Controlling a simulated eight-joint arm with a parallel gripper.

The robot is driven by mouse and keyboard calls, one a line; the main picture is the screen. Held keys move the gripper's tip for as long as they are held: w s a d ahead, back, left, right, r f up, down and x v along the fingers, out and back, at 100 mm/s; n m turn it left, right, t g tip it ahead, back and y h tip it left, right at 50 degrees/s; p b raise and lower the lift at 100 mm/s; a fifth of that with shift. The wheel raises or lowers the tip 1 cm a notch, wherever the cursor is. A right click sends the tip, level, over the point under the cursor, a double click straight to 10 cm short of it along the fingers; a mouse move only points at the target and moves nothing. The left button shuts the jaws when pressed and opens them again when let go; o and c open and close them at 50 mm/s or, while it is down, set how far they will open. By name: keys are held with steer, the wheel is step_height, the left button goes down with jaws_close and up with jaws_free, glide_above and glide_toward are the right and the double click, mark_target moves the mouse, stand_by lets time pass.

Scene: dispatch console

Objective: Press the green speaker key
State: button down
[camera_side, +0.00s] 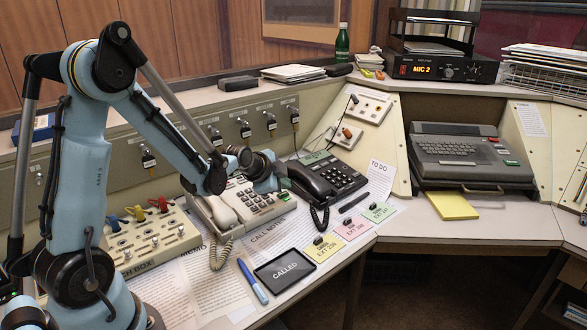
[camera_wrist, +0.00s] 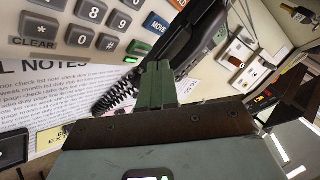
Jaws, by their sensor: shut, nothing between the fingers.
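The green speaker key (camera_wrist: 139,48) shows in the wrist view at the lower right corner of the beige phone's keypad, just below a blue key (camera_wrist: 155,23). The beige phone (camera_side: 251,204) stands on the desk in the side view, its handset (camera_side: 222,212) on its left part. My gripper (camera_wrist: 157,66) is shut and empty. Its green fingertips appear close to the green key, to its lower right in the wrist view. I cannot tell whether they touch it. In the side view my gripper (camera_side: 279,176) is over the phone's right side and its fingertips are hard to make out.
A black phone (camera_side: 329,177) with a coiled cord stands close on the right. Paper sheets, a black CALLED tray (camera_side: 284,271) and a blue marker (camera_side: 252,281) lie in front. A patch box (camera_side: 148,238) with coloured plugs is at left. The sloped panel rises behind.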

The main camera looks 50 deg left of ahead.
steer(key=shift+d+r, duration=0.2)
steer(key=shift+r, duration=1)
steer(key=shift+d+r, duration=0.2)
steer(key=shift+r, duration=0.95)
steer(key=s+d+r+n+g+h, duration=0.1)
steer(key=s+d+n, duration=0.3)
steer(key=s+d, duration=0.3)
steer(key=s+d+r+n+g+h, duration=0.1)
steer(key=s+d+r+n, duration=0.1)
steer(key=s+d+n, duration=0.2)
steer(key=s+d, duration=0.3)
steer(key=s, duration=0.3)
steer(key=shift+d+r+n, duration=0.2)
steer(key=shift+r+n, duration=0.05)
steer(key=shift+n, duration=0.05)
